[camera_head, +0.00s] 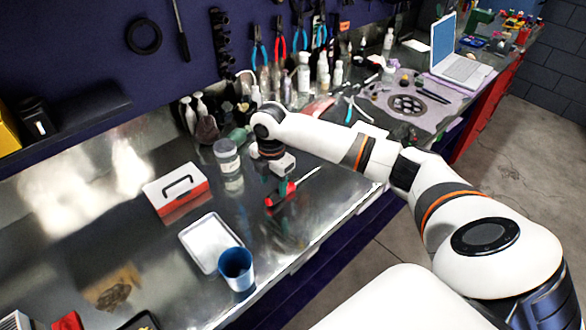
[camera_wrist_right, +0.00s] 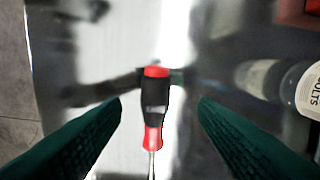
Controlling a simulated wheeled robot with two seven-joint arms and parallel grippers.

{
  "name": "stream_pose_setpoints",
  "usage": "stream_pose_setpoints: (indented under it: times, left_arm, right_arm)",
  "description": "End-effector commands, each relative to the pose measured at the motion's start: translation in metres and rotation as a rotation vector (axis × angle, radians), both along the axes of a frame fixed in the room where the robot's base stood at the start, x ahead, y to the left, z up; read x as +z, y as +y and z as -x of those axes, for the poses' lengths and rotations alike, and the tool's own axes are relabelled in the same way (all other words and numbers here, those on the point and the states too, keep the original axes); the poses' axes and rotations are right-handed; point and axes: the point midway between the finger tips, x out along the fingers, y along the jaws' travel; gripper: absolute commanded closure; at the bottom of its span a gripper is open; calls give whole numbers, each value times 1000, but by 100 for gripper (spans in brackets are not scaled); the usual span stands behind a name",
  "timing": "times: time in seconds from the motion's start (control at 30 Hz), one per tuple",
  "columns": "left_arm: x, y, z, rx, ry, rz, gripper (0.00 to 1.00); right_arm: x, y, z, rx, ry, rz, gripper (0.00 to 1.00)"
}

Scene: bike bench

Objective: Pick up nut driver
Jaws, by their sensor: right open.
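The nut driver (camera_head: 307,179) lies on the shiny metal bench, with a red and black handle and a thin metal shaft. In the right wrist view the nut driver (camera_wrist_right: 155,100) is between my right gripper's (camera_wrist_right: 160,108) two green fingers, its shaft running off the bottom edge. The fingers are wide apart, with a gap on each side of the handle. In the head view my right gripper reaches down over the handle end, which it partly hides. The exact height above the bench cannot be told. My left gripper is not in view.
A labelled jar (camera_head: 227,157) stands left of my right gripper; it also shows in the right wrist view (camera_wrist_right: 308,92). A red and white toolbox (camera_head: 176,189), a white tray (camera_head: 203,242) and a blue cup (camera_head: 236,268) are farther left. Bottles (camera_head: 304,72) stand at the back.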

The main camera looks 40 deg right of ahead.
Motion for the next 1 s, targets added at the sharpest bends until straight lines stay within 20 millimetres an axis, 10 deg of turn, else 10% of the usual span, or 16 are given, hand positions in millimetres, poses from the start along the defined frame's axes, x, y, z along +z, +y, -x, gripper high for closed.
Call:
stream_pose_setpoints:
  times: [0.17,0.57,0.87,1.0]
  left_arm:
    - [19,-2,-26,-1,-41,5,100]
    - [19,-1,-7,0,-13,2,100]
    - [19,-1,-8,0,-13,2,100]
    - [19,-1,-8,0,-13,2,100]
  right_arm:
    - [-26,1,5,0,6,0,46]
    - [-45,0,3,1,1,2,46]
    - [-45,0,3,1,1,2,93]
    - [-44,0,3,1,0,2,97]
